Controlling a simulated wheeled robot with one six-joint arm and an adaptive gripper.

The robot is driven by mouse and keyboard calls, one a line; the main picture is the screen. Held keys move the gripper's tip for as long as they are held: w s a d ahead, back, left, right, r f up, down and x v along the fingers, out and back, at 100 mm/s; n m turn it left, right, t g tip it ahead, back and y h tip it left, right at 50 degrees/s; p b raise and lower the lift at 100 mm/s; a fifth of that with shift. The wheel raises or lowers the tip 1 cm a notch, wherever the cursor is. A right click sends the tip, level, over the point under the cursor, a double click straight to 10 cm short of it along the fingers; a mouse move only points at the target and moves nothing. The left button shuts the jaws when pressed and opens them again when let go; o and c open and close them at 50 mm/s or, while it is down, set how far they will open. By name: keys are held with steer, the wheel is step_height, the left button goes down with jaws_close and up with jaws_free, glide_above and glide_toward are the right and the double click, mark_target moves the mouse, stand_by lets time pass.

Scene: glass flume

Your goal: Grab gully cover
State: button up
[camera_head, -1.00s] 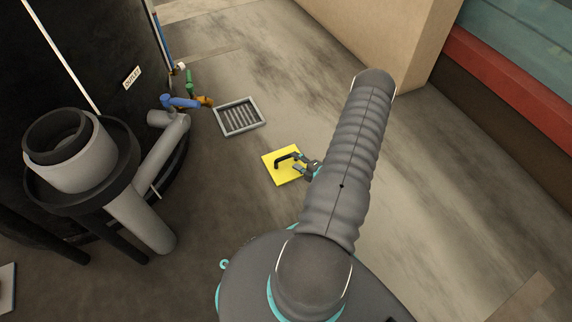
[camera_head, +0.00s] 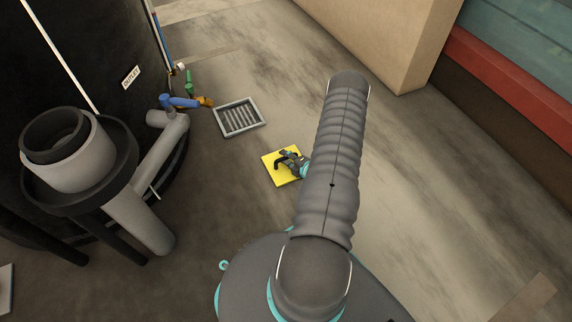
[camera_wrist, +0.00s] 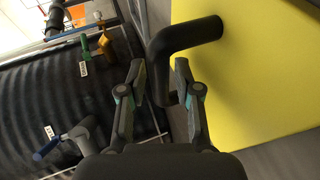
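The gully cover is a yellow square plate (camera_head: 270,174) with a black bent handle (camera_head: 279,165), lying on the floor. In the wrist view the yellow plate (camera_wrist: 265,70) fills the right side, and its black handle (camera_wrist: 190,38) reaches in between my fingers. My gripper (camera_wrist: 159,72) is open, with one finger on each side of the handle and a gap visible at the left finger. Whether the right finger touches the handle is unclear. In the head view my gripper (camera_head: 291,158) is over the plate and partly hides the handle.
A metal-framed floor grate (camera_head: 239,118) lies just beyond the cover. A black tank (camera_head: 75,60) with grey pipes (camera_head: 145,215) and blue, green and orange valves (camera_head: 183,102) stands at left. A beige wall block (camera_head: 385,40) is at the back right.

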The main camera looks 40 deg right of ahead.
jaws_close()
steer(key=shift+r, duration=0.1)
